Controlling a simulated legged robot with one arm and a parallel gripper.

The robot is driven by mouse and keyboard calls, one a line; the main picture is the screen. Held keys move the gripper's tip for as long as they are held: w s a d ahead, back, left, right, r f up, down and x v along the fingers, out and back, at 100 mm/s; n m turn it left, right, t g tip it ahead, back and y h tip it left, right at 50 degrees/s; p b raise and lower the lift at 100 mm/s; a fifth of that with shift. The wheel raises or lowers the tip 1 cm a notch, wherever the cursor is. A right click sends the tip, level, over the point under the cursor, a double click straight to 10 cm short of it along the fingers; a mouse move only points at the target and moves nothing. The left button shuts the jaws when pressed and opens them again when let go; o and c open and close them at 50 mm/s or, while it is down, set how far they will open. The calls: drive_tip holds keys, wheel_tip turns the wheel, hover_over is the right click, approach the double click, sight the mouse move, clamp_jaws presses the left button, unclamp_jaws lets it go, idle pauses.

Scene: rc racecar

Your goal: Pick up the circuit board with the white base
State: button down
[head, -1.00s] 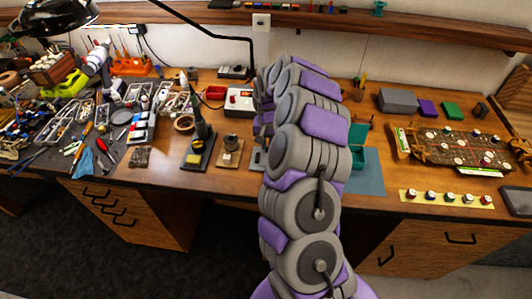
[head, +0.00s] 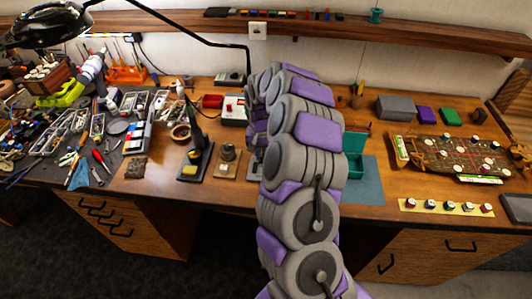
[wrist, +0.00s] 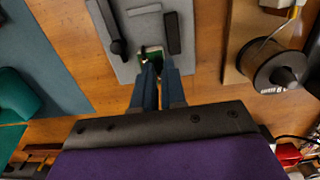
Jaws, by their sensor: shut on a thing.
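A small green circuit board with white edging (wrist: 152,54) shows in the wrist view, at the tips of my gripper (wrist: 158,66). The fingers are nearly together, closed on the board, and they hide part of it. The board is over the grey stand (wrist: 143,20), between two dark bars; I cannot tell whether it still touches the stand. In the head view my own arm hides the board and my gripper; only a sliver of the stand shows left of the arm.
A spool on a wooden base (wrist: 275,68) stands to the right in the wrist view. A teal mat (wrist: 38,65) with a green tray (wrist: 14,95) lies to the left. In the head view a soldering iron stand (head: 195,160) is left of my arm. Bare wood surrounds the grey stand.

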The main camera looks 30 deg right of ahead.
drive_tip(key=shift+s+a+r, duration=0.1)
drive_tip(key=shift+a+r, duration=0.2)
drive_tip(key=shift+r, duration=0.1)
drive_tip(key=s+a, duration=0.1)
drive_tip(key=s, duration=0.1)
drive_tip(key=s+a+r+p, duration=0.1)
drive_tip(key=s, duration=0.1)
drive_tip(key=s+a+r, duration=0.1)
drive_tip(key=s, duration=0.2)
drive_tip(key=s+a, duration=0.2)
drive_tip(key=s, duration=0.1)
drive_tip(key=s+a+p, duration=0.1)
drive_tip(key=a, duration=0.1)
drive_tip(key=shift+s+a+r, duration=0.1)
drive_tip(key=shift+s+r, duration=0.15)
drive_tip(key=shift+r, duration=0.05)
drive_tip(key=shift+s+a, duration=0.1)
drive_tip(key=shift+s, duration=0.5)
drive_tip(key=shift+a, duration=0.15)
drive_tip(key=c, duration=1.8)
unclamp_jaws()
drive_tip(key=o, duration=1.4)
drive_tip(key=shift+r, duration=0.1)
